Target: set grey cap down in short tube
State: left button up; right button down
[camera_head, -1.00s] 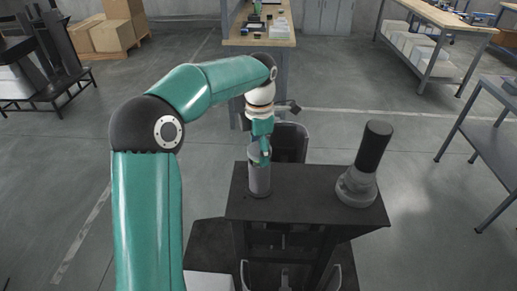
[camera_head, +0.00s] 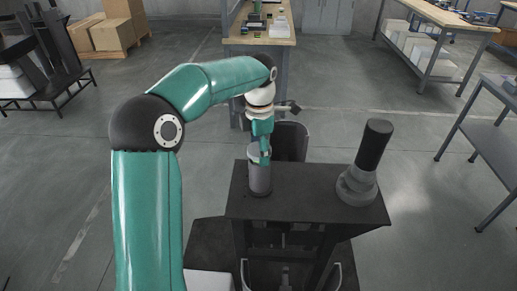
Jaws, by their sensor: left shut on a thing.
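The short tube (camera_head: 259,180) is a grey upright cylinder on the left part of the dark table top. My left gripper (camera_head: 262,153) comes down from above at the tube's upper end, with its fingers at the rim. It is shut on the grey cap, which is mostly hidden behind the fingers and hard to tell apart from the tube's rim. I cannot tell how deep the cap sits in the tube. My right gripper is not in view.
A black cylinder on a round grey base (camera_head: 357,187) stands tilted at the right of the dark table top (camera_head: 307,190). A dark bin (camera_head: 293,140) is behind the table. A wooden workbench (camera_head: 260,38) stands farther back. The table's middle is clear.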

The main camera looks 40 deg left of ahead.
pick_arm(q)
jog(key=shift+f, duration=0.25)
dwell(0.4)
jog(key=o, duration=1.2)
jog(key=shift+r+p, duration=3.05)
jog(key=shift+r, duration=0.5)
jog(key=shift+f, duration=0.1)
